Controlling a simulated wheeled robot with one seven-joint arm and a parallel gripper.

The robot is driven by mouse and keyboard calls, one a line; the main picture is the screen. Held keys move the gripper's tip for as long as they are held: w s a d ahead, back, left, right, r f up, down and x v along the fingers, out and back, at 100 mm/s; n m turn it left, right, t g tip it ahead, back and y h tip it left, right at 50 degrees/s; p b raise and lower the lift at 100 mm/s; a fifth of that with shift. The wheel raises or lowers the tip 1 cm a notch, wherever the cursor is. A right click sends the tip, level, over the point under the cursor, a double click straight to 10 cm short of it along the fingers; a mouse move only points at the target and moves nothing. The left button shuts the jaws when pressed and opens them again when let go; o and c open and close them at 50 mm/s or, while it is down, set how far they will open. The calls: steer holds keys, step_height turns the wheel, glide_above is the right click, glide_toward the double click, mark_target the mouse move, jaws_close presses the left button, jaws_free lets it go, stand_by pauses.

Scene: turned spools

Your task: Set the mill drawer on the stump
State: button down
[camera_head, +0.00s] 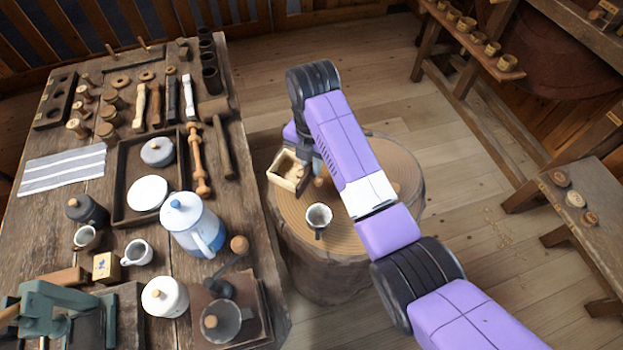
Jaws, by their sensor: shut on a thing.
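The mill drawer (286,170) is a small open-topped wooden box, seen over the left back part of the stump. My gripper (306,168) is shut on its right side, where a small round knob shows; the fingers are partly hidden by my arm. The round wooden stump (345,240) stands on the floor right of the workbench, its pale top partly covered by my arm. I cannot tell whether the drawer touches the stump top or hangs just above it. The coffee mill (228,318) sits at the workbench's near right corner.
A mug (319,216) stands on the stump, in front of the drawer. The workbench (120,225) on the left is crowded with a blue-and-white pot (190,225), a tray, jars and turned spools. Bare stump top shows between drawer and mug.

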mark_target(312, 186)
steer(key=shift+f, duration=2.65)
steer(key=shift+f, duration=0.1)
steer(key=c, duration=1.5)
jaws_free()
steer(key=shift+o, duration=0.2)
step_height(312, 186, up, 12)
steer(key=shift+f, duration=0.2)
steer(key=shift+r+p, duration=0.4)
steer(key=shift+p, duration=0.15)
